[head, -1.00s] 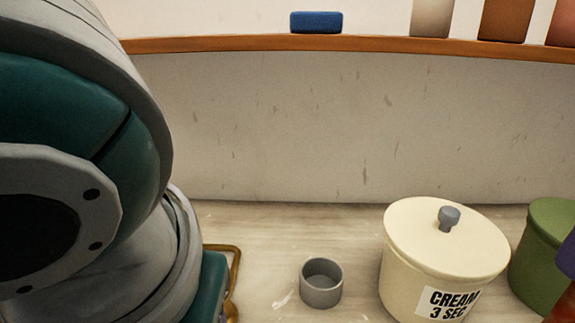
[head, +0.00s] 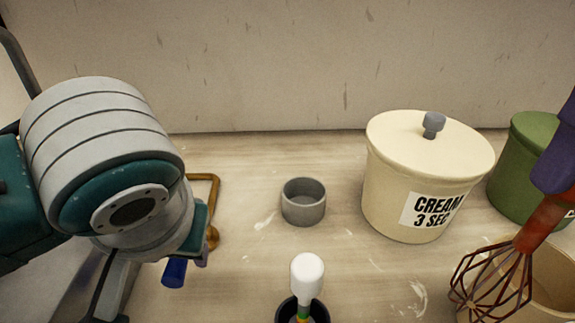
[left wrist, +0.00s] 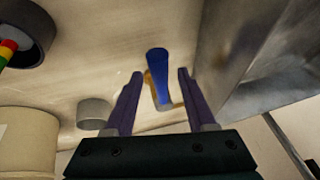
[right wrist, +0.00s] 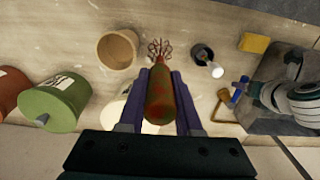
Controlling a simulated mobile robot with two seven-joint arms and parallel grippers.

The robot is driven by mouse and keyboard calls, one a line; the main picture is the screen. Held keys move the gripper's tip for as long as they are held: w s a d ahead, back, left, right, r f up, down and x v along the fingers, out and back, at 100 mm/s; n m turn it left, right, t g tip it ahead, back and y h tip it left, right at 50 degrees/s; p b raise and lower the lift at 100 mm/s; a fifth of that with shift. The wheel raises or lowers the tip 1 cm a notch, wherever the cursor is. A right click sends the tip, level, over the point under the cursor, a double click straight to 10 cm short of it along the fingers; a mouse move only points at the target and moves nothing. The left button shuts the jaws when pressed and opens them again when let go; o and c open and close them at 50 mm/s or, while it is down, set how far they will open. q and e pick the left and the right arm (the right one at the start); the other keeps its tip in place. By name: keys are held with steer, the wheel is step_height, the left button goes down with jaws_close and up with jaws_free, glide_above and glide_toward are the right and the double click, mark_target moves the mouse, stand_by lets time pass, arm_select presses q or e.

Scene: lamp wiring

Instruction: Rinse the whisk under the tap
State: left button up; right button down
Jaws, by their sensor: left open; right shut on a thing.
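The whisk has a red-brown handle (right wrist: 161,95) and wire loops (head: 492,285). My right gripper (right wrist: 162,72) is shut on the handle, and the loops hang tilted down over a beige open pot (head: 558,275). The brass tap (head: 213,190) stands left of centre, with a blue lever (head: 174,272) near it. My left gripper (left wrist: 157,76) is open, with the blue lever between its purple fingers in the left wrist view; whether they touch it I cannot tell. In the head view my left arm hides most of that gripper. No water shows.
A grey cup (head: 304,203), a lidded cream jar (head: 420,185) and a green jar (head: 515,185) stand along the back. A dark cup holds a white-ended tool (head: 307,272) at the front. A yellow sponge (right wrist: 255,43) lies near the grey sink (right wrist: 275,72).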

arm_select(q)
jaws_close()
stand_by(0.5)
stand_by(1.0)
